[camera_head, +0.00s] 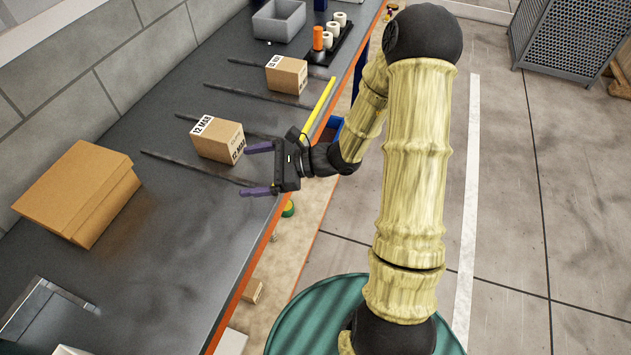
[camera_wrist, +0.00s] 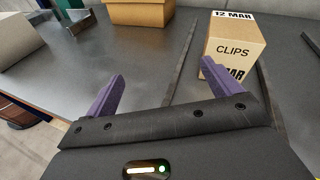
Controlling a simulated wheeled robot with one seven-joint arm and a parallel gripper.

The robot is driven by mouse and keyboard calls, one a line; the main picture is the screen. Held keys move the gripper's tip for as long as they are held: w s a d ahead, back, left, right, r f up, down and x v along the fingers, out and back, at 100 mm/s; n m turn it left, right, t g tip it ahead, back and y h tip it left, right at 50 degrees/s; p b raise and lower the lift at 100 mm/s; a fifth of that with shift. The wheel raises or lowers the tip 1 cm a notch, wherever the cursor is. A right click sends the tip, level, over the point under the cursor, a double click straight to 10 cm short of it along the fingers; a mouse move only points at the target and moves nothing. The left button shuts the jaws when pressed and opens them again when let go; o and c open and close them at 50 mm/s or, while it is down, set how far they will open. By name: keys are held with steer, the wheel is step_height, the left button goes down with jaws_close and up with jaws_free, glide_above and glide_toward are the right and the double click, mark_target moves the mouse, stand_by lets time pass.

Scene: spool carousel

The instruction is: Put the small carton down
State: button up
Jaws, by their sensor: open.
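A small brown carton (camera_head: 219,142) stands upright on the grey bench between two dark strips, with a "12 MAR" label on it. In the wrist view the carton (camera_wrist: 233,45) shows the word "CLIPS" and stands ahead, to the right. My gripper (camera_head: 257,169) is open with two purple fingers and nothing between them. It is at the bench's front edge, in front of the carton and a little to the side. In the wrist view the right finger of my gripper (camera_wrist: 161,76) overlaps the carton's lower left corner; I cannot tell whether they touch.
A second carton (camera_head: 286,76) stands farther along the bench, past another strip. A grey bin (camera_head: 278,22) and a rack with an orange spool (camera_head: 318,39) are at the far end.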

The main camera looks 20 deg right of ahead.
steer(key=s+n+g, duration=0.1)
steer(key=s, duration=0.1)
steer(key=s+n+g+h, duration=0.1)
steer(key=s+n, duration=0.1)
steer(key=s+n+g+h, duration=0.1)
steer(key=s+n+g, duration=0.1)
steer(key=shift+s+a+f, duration=0.3)
steer(key=shift+a+f, duration=0.1)
steer(key=s+d+n+g+h, duration=0.2)
steer(key=s+d+n+h, duration=0.6)
steer(key=n+h, duration=0.1)
steer(key=w+d+r+n+t+h, duration=0.2)
steer(key=d+r+n+t+h, duration=0.1)
steer(key=d+n, duration=0.2)
steer(key=shift+r+n+t+h, duration=0.3)
steer(key=shift+n+t+h, duration=0.1)
